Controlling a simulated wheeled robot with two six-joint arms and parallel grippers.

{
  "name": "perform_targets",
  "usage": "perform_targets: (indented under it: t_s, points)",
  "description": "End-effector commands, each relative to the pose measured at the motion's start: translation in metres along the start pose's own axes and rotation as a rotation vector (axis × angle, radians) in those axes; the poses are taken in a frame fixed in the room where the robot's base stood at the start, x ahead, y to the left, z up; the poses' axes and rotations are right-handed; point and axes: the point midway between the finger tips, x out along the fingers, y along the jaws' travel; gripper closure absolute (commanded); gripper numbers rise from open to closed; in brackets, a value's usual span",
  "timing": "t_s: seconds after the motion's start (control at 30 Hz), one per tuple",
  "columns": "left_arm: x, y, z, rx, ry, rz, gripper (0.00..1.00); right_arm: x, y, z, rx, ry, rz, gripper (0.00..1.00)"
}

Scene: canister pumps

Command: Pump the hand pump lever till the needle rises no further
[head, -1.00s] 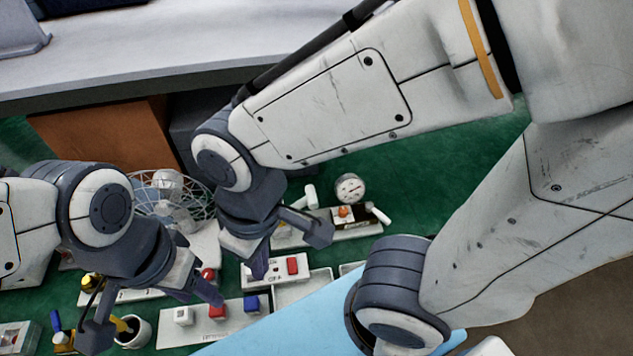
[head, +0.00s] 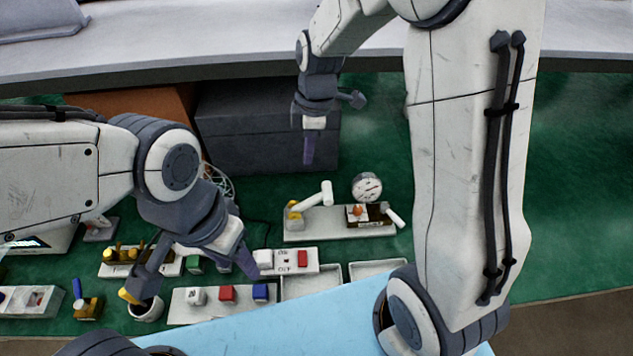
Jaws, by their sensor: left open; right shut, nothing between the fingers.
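The pump unit has a white base (head: 340,229) on the green surface, right of centre. A white lever (head: 316,198) with a thick end slants up from a yellow block (head: 294,214) on its left. A round gauge (head: 367,187) stands at the back right; its needle is too small to read. A second white handle (head: 395,217) juts out at the right end. My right gripper (head: 308,152) is shut and empty, pointing down behind the lever and apart from it. My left gripper (head: 193,274) is open, fingers spread over the switch boards at lower left.
A board with white, red and blue blocks (head: 188,312) lies below my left gripper. A switch panel (head: 297,259) and empty trays (head: 312,287) lie in front of the pump. A white cup (head: 146,309) is near the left fingers. A dark box (head: 240,135) stands behind.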

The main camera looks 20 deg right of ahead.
Motion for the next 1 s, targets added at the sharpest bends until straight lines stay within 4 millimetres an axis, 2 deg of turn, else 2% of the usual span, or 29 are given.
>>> perform_targets:
  t_s: [0.43,0.5,0.7,1.0]
  points:
    - [-0.017,0.001,-0.001,-0.001,0.000,0.000,0.50,0.090,-0.004,0.001,0.003,-0.004,-0.008,1.00]
    - [-0.021,0.002,-0.001,-0.001,0.000,0.000,0.50,0.097,-0.003,0.012,0.007,-0.003,-0.006,1.00]
    - [-0.025,0.002,-0.001,-0.001,0.000,0.000,0.50,0.112,-0.002,0.026,0.005,-0.001,-0.003,1.00]
    - [-0.025,0.002,-0.001,-0.001,0.000,0.000,0.50,0.116,-0.002,0.029,0.002,-0.001,-0.001,1.00]
